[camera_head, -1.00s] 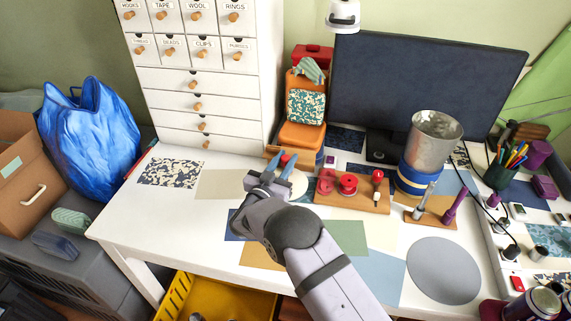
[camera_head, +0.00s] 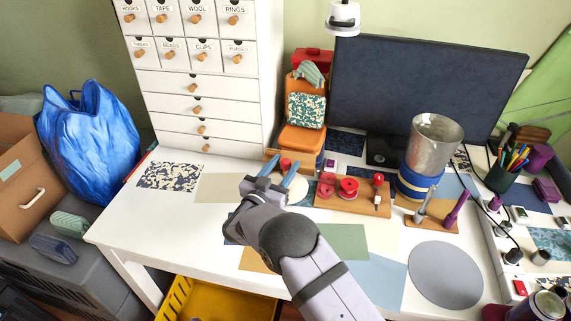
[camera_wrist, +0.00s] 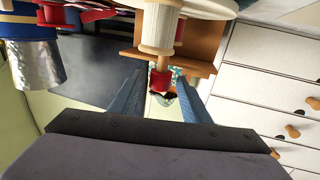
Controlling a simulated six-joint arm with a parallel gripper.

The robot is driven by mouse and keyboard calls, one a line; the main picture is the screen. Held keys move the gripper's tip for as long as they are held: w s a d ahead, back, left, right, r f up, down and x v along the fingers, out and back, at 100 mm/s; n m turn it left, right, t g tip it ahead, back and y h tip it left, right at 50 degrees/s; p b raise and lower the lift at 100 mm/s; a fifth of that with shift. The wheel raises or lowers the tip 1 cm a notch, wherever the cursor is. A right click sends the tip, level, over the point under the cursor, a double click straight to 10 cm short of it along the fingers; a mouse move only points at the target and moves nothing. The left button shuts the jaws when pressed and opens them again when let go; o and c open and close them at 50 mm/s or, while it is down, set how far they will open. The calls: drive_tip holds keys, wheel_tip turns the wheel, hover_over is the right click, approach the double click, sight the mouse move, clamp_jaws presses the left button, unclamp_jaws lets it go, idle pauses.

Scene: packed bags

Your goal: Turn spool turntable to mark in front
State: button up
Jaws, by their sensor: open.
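The turntable, a pale round disc (camera_head: 297,190), lies on the white desk and is partly hidden by my gripper in the head view. In the wrist view its edge (camera_wrist: 205,8) shows at the top. A cream spool (camera_wrist: 160,28) appears against the disc, just beyond the space between my fingers. A red spool (camera_wrist: 160,78) shows behind it, near a wooden stand (camera_wrist: 195,48). My gripper (camera_head: 285,163) is open over the turntable, with blue fingers apart, also seen in the wrist view (camera_wrist: 158,92). Contact with a spool cannot be told. No mark is visible.
A wooden board with red spools (camera_head: 352,203) stands close on the right. Beyond it is a metal cup on a blue-banded base (camera_head: 432,140). An orange chair-like stand (camera_head: 302,138) and a monitor (camera_head: 425,85) are behind. White drawers (camera_head: 200,90) stand at the back left.

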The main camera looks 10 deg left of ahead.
drive_tip(key=shift+b+v, duration=0.4)
drive_tip(key=shift+v, duration=2.65)
